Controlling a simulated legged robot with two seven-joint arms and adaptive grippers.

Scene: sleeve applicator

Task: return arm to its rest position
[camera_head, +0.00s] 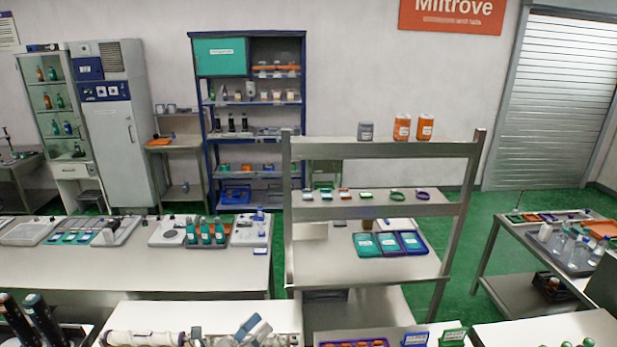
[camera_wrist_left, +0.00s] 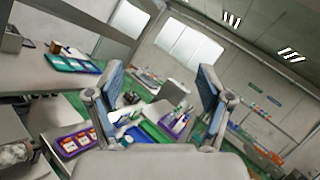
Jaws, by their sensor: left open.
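My left arm (camera_head: 145,338) comes in low along the bottom edge of the head view, over the near bench. My left gripper (camera_head: 250,328) is at its right end, partly cut off by the frame's lower edge. In the left wrist view the two blue-padded fingers of the left gripper (camera_wrist_left: 161,88) stand wide apart with nothing between them. The wrist camera looks out tilted across the room. My right gripper is in neither view.
Right of the gripper, a purple tray (camera_head: 322,345) and small blue and green label stands (camera_head: 452,336) sit near the bottom edge. A grey shelf rack (camera_head: 375,210) rises behind. A long bench (camera_head: 120,270) with trays stands left; green floor (camera_head: 470,240) lies open at right.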

